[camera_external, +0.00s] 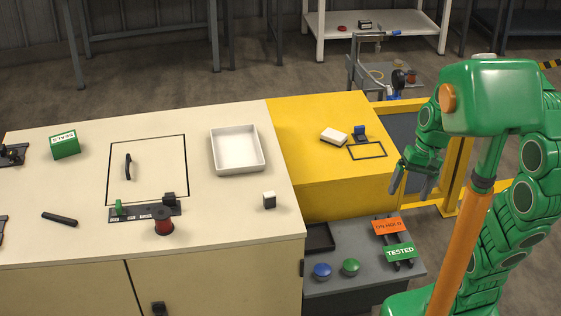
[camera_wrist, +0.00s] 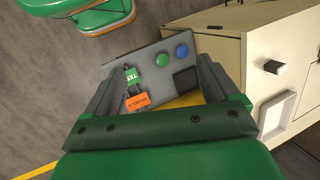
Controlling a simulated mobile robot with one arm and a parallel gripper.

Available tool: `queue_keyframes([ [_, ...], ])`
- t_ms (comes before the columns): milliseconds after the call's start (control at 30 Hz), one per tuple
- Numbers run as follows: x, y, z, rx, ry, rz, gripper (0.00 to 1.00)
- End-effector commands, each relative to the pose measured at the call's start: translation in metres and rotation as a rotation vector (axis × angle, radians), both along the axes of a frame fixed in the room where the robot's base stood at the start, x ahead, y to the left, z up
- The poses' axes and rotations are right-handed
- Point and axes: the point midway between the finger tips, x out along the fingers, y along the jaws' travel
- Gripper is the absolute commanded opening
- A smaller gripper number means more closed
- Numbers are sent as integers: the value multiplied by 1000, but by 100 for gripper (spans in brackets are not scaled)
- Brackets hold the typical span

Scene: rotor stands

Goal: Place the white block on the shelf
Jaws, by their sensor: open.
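A second, flatter white block (camera_external: 334,136) lies on the yellow surface. My gripper (camera_external: 413,184) is open and empty, pointing down right of the yellow cabinet, apart from both blocks. In the wrist view, my two fingers (camera_wrist: 157,82) frame the low grey surface. A white shelf unit (camera_external: 390,22) stands at the back; which surface the task calls the shelf is unclear.
A white tray (camera_external: 237,168) and a red spool (camera_external: 164,226) are on the worktop. The low grey surface (camera_external: 345,288) carries blue and green knobs, an orange ON HOLD sign (camera_external: 388,227) and a green TESTED sign. A yellow rail (camera_external: 455,170) stands behind my arm.

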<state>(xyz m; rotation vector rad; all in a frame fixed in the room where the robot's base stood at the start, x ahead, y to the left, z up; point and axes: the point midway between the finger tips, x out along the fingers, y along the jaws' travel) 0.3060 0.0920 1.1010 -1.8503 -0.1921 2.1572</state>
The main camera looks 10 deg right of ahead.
Motion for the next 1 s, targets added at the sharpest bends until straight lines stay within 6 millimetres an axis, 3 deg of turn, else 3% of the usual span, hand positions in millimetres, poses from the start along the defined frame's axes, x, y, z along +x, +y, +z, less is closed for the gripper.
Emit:
queue_keyframes([
  [200,49,47,6,166,36,-101,88],
  [500,121,97,15,380,109,-284,88],
  [700,173,119,18,509,171,-431,88],
  [1000,259,133,11,679,279,-682,88],
])
